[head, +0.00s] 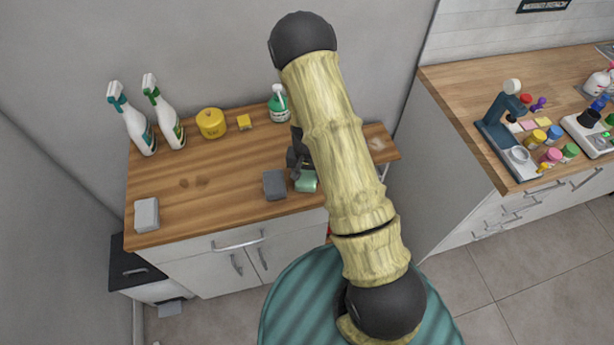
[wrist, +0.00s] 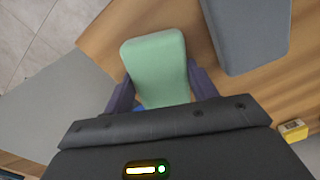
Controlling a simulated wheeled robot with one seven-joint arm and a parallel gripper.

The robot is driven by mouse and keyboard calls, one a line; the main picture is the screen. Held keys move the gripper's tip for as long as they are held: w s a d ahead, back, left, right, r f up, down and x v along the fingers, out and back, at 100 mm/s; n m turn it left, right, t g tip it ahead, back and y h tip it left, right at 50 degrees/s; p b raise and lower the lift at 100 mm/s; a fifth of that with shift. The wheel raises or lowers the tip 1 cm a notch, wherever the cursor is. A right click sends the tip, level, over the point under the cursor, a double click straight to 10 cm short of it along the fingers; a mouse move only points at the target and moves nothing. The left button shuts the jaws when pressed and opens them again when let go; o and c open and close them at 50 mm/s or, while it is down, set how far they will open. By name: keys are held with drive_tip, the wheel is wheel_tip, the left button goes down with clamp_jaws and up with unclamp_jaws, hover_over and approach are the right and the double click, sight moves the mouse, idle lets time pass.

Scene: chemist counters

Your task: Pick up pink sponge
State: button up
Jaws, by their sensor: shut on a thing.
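A pale green sponge-like block (wrist: 155,60) is between the two fingers of my gripper (wrist: 162,88) in the wrist view. My gripper is shut on it. In the head view the green block (head: 306,183) shows at the front edge of the wooden counter (head: 215,185), with my gripper (head: 300,168) partly hidden behind my arm. I cannot tell whether the block touches the counter. No pink sponge can be made out on this counter; my arm covers part of it.
A dark grey block (head: 274,185) lies just left of my gripper. A light grey block (head: 146,214), spray bottles (head: 166,118), a yellow round container (head: 211,123) and a small yellow block (head: 244,122) stand farther left and back. The counter's middle is clear.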

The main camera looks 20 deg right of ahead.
sight(307, 174)
drive_tip(key=shift+w+r, duration=0.2)
drive_tip(key=shift+r, duration=0.3)
wheel_tip(307, 174, up, 9)
drive_tip(key=b, duration=0.1)
drive_tip(key=shift+b, duration=0.35)
drive_tip(key=shift+s, duration=0.1)
drive_tip(key=o, duration=0.5)
drive_tip(key=c, duration=0.4)
